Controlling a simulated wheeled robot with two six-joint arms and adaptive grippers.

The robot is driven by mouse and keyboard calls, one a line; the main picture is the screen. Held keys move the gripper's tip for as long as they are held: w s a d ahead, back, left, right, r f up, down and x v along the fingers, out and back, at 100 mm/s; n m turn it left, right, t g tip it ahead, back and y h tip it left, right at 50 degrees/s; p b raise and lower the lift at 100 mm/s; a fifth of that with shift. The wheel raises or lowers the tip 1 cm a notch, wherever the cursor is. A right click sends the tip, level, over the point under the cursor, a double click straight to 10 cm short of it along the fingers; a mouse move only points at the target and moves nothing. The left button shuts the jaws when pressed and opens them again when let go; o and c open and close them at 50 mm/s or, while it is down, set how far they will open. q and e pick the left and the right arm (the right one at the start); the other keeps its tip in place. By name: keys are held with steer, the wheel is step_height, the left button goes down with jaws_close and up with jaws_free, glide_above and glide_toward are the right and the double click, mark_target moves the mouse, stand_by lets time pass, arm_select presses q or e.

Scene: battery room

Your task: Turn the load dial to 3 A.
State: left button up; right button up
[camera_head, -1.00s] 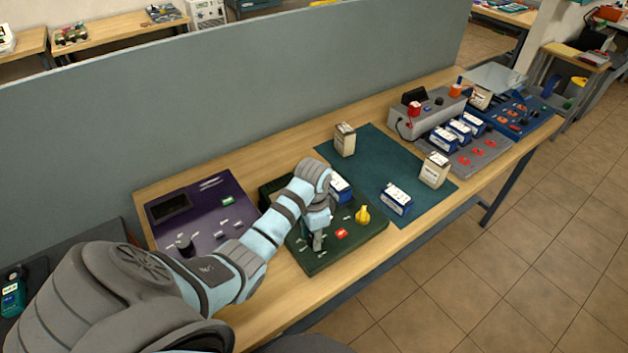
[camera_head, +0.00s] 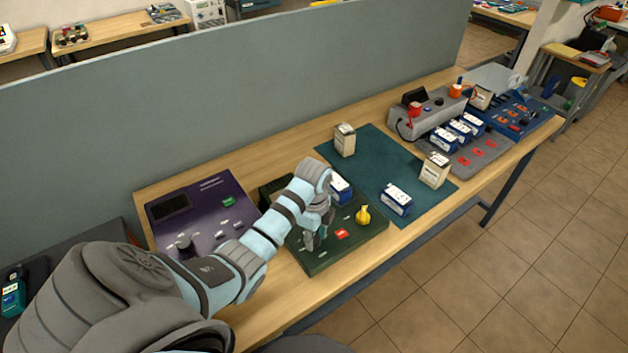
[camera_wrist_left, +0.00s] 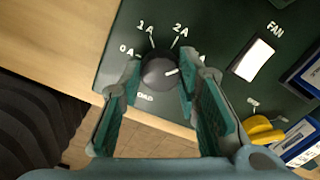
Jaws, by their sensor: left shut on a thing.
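The load dial (camera_wrist_left: 155,72) is a round black knob on the dark green panel (camera_wrist_left: 120,55). In the left wrist view its white pointer mark faces right, towards a label partly hidden by a finger, with only an "A" showing. My left gripper (camera_wrist_left: 160,80) is shut on the dial, one finger on each side. In the head view my left gripper (camera_head: 315,238) is down at the panel (camera_head: 340,255) and hides the dial. My right gripper is not in view.
A white fan switch (camera_wrist_left: 252,59) and a yellow knob (camera_wrist_left: 262,132) are on the same panel; the yellow knob also shows in the head view (camera_head: 363,215), near a red switch (camera_head: 342,233). A purple panel (camera_head: 200,215) lies left. Blue batteries and boxes stand right on a teal mat (camera_head: 375,165).

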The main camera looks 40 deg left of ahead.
arm_select(q)
steer(key=shift+w+r+m, duration=0.1)
steer(key=shift+m, duration=0.5)
steer(key=o, duration=1.2)
